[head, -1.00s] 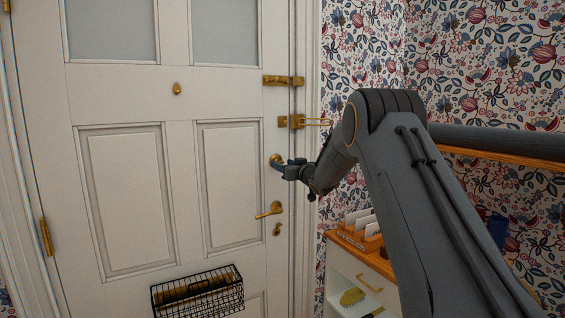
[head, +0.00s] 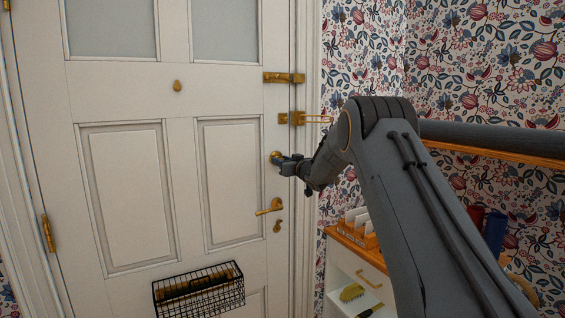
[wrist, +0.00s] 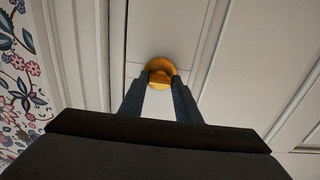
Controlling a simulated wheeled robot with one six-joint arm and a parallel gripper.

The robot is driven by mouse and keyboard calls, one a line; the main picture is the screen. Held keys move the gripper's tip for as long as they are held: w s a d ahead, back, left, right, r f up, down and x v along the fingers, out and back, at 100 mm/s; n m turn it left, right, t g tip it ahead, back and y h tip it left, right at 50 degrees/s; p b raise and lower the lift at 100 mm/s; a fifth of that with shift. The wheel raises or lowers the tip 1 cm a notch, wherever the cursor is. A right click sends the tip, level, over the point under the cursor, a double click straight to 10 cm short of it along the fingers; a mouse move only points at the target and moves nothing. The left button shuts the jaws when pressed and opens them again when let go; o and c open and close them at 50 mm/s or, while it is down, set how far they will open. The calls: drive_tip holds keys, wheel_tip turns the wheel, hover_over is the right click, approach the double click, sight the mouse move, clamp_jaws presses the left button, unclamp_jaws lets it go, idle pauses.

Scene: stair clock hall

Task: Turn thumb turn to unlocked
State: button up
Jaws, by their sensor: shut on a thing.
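The thumb turn (wrist: 160,76) is a small piece on a round brass plate on the white door (head: 150,85). In the head view its brass (head: 275,156) shows just left of my gripper (head: 279,161), below the chain and above the lever handle. In the wrist view my gripper (wrist: 161,80) has its two dark fingers at the plate, shut on the thumb turn. The fingers hide part of it, and I cannot tell whether it stands at locked or unlocked.
A brass bolt (head: 284,78) and a door chain (head: 297,119) sit above on the door edge. A lever handle (head: 270,207) is below. A wire basket (head: 198,291) hangs low on the door. A white cabinet (head: 345,275) with a letter rack stands at right.

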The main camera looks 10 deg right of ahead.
drive_tip(key=shift+n+b, duration=0.3)
drive_tip(key=shift+b, duration=0.1)
drive_tip(key=n+b, duration=0.8)
drive_tip(key=b, duration=0.1)
drive_tip(key=n+b, duration=0.9)
drive_tip(key=shift+d+r+b, duration=0.1)
drive_tip(key=shift+d+b, duration=0.1)
drive_tip(key=shift+b, duration=0.2)
drive_tip(key=shift+n, duration=0.3)
drive_tip(key=shift+r, duration=0.1)
